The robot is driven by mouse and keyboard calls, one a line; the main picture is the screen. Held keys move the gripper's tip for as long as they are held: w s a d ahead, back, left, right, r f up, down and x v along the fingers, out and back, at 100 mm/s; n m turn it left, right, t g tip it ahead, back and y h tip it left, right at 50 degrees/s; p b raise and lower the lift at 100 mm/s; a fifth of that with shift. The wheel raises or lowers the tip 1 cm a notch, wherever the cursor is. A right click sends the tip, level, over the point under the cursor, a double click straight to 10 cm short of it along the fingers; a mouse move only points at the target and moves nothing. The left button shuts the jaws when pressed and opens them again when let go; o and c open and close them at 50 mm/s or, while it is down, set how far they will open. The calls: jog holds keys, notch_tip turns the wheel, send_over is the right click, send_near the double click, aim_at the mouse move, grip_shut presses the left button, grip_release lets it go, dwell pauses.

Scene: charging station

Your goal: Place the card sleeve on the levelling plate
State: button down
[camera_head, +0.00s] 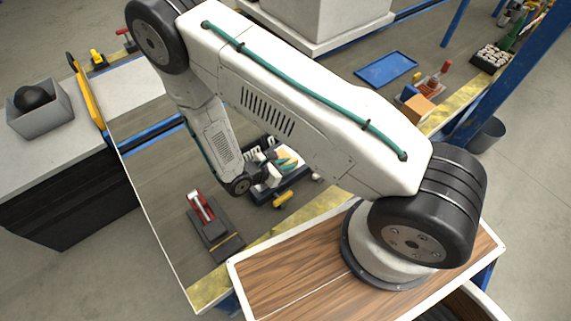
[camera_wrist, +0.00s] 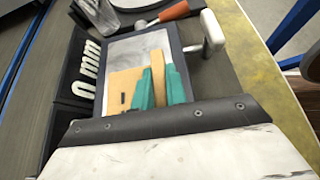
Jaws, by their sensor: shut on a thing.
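My gripper (camera_wrist: 160,88) has teal fingers and is shut on a tan piece, the card sleeve (camera_wrist: 158,66), which shows between them. A wider tan face with a dark slot (camera_wrist: 122,86) shows just left of the fingers; I cannot tell whether it is part of the same piece. Behind them is the pale, marbled levelling plate (camera_wrist: 138,45) in a dark frame. The gripper hides part of the plate, and I cannot tell whether the sleeve touches it. In the head view my gripper (camera_head: 287,161) is over the dark fixture, partly behind my arm.
A rack of white loops (camera_wrist: 88,66) stands left of the plate. A clear jar (camera_wrist: 100,14), an orange-handled tool (camera_wrist: 174,12) and a white T-handle (camera_wrist: 211,32) are close by. A red clamp (camera_head: 202,205) stands on the bench.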

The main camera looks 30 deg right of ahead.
jog(key=shift+f, duration=0.1)
jog(key=c, duration=1.4)
grip_release()
jog(key=shift+c, duration=0.2)
